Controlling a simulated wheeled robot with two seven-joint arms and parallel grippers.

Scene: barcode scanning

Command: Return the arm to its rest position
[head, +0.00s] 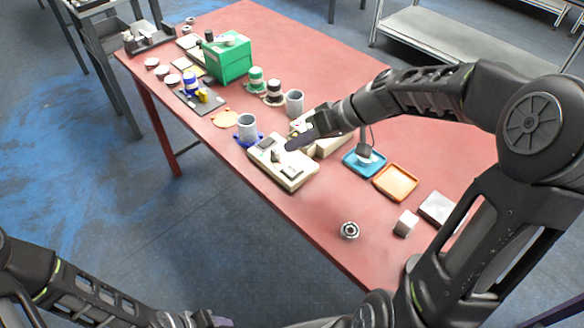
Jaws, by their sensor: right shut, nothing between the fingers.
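My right arm reaches in from the right over the red table (330,225). My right gripper (290,147) is shut and empty. It shows above a beige device with dark panels (290,172) near the table's front edge; I cannot tell whether it touches the device. Part of another beige device (330,146) shows behind the gripper. My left arm is low at the bottom left, in front of the table. Only the tip of my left gripper (215,320) shows at the bottom edge, and its fingers cannot be made out.
A round metal part (349,230) and a pale cube (405,223) sit near the front. A green box (228,59) stands farther left.

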